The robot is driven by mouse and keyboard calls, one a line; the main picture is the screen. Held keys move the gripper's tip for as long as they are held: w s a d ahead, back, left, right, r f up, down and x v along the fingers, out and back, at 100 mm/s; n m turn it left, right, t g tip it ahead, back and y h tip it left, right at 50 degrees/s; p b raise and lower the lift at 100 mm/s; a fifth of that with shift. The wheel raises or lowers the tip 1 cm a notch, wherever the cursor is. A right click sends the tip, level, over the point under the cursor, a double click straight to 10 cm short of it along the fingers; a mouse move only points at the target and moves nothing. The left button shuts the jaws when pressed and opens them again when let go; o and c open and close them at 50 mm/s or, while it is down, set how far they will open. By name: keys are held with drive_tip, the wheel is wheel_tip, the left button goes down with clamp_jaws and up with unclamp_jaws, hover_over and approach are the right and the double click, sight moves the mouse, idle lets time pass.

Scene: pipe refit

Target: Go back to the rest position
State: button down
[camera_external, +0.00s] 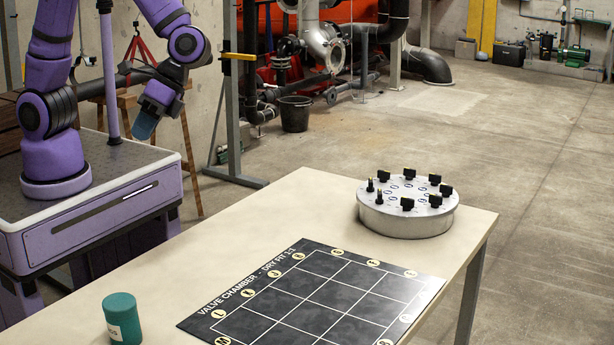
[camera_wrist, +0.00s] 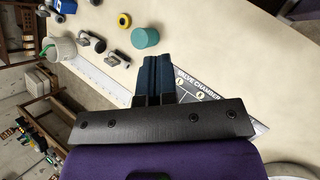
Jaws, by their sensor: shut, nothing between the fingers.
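My gripper (camera_external: 144,126) hangs at the end of the purple arm at the upper left of the external view, above and left of the table and clear of it. In the wrist view my gripper (camera_wrist: 156,62) shows two dark blue fingers side by side, shut with nothing between them. The fingers cover part of the dark valve chamber mat in that view.
The table (camera_external: 290,215) bears a black gridded mat (camera_external: 325,300), a teal cylinder (camera_external: 122,320) and a round grey fixture (camera_external: 408,215) with black knobs. The wrist view also shows a white cup (camera_wrist: 62,50), a yellow ring (camera_wrist: 124,20) and small grey fittings (camera_wrist: 118,58).

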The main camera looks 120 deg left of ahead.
drive_tip(key=s+r+m+t+y, duration=0.6)
drive_tip(key=s+r+t, duration=0.2)
drive_tip(key=s+r, duration=0.7)
drive_tip(key=shift+s+a+r, duration=0.15)
drive_tip(key=shift+s+a, duration=0.3)
drive_tip(key=shift+s, duration=1.25)
